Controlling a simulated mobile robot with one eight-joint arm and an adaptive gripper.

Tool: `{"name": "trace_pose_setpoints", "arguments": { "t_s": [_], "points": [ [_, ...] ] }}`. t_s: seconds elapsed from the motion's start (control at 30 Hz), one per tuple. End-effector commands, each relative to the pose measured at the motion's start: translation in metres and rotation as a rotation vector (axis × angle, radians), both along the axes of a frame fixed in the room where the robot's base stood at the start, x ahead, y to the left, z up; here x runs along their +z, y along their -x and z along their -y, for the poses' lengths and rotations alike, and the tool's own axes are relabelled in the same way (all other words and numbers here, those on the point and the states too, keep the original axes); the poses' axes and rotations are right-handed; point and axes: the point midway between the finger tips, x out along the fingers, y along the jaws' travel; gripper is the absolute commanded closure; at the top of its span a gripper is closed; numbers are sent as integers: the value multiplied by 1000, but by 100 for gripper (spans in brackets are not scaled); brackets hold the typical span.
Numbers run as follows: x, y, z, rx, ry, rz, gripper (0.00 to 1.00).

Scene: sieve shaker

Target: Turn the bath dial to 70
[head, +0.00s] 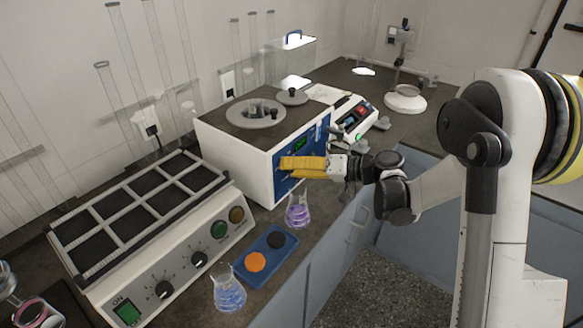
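The bath is a white box (235,155) with a dark top, round lids and a blue front panel (286,190). A small green-lit display (299,143) shows on the panel, too small to read. My gripper (284,168) has yellow fingers that lie across the panel just below the display, pointing left. The fingertips are at or very near the panel; I cannot tell whether they touch it. The two fingers look close together, one above the other. No dial is visible on the bath; the fingers cover part of the panel.
A purple flask (298,212) stands just below my gripper, near the bench's front edge. A blue tray (252,273) with orange and black discs and a blue-liquid flask (229,292) stand nearer. A rack-topped device (190,245) with knobs is left. Another instrument (352,118) stands beyond the bath.

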Motion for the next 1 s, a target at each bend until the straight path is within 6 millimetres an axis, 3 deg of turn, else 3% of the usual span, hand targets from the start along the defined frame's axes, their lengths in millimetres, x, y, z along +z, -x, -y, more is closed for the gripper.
{"name": "trace_pose_setpoints", "arguments": {
  "t_s": [0.37, 0.47, 0.8, 1.0],
  "points": [
    [1, 1, 5, -2, 0, 1, 48],
    [4, 5, 16, -3, 0, 0, 48],
    [22, 30, 83, -4, 0, 0, 48],
    [28, 38, 106, -1, 0, 0, 48]
  ]
}}
